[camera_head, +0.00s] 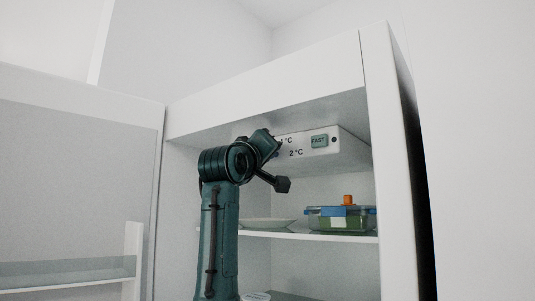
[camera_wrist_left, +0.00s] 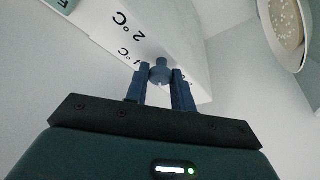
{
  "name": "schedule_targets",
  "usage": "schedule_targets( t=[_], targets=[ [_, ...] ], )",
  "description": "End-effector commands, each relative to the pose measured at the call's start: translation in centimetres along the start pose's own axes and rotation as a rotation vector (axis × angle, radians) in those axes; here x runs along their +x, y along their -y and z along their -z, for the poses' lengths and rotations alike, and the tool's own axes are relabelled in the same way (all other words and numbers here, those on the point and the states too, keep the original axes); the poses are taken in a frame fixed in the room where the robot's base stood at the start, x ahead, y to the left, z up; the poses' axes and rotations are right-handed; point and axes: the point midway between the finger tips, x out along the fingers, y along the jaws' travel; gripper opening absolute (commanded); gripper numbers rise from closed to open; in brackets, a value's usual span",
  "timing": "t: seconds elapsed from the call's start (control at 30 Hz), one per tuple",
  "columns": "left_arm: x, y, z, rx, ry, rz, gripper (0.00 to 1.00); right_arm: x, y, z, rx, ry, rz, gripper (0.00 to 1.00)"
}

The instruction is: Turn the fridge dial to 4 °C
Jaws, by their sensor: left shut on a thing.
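The white control box (camera_head: 347,152) hangs under the fridge ceiling, with printed temperature marks. A "2 °C" mark (camera_head: 296,153) is readable in the head view, and another mark is partly covered by my arm. In the left wrist view, the blue dial (camera_wrist_left: 160,72) projects from the box face (camera_wrist_left: 180,30). My left gripper (camera_wrist_left: 158,78) is shut on it, one finger on each side. A "2 °C" mark (camera_wrist_left: 130,28) and a partly covered mark lie beside it. I cannot tell the dial's setting. In the head view, my left wrist hides the dial and fingertips.
A green FAST button (camera_head: 319,141) is on the box. On the shelf (camera_head: 305,236) below stand a pale plate (camera_head: 266,223) and a food container (camera_head: 341,218) with a blue lid and an orange item on top. The open door (camera_head: 75,180) is at left.

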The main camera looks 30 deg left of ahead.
Motion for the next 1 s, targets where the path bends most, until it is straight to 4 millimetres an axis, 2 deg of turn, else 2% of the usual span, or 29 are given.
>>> schedule_targets(
  t=[0.37, 1.0],
  targets=[
    [-0.02, 0.18, 0.09, 0.182, -0.001, -0.073, 0.02, 0.02, -0.01, -0.03, 0.001, -0.001, 0.000, 0.00],
    [0.04, 0.39, 0.28, 0.738, -0.001, -0.302, 0.02, -0.05, -0.01, 0.05, 0.001, -0.001, -0.001, 0.00]
  ],
)
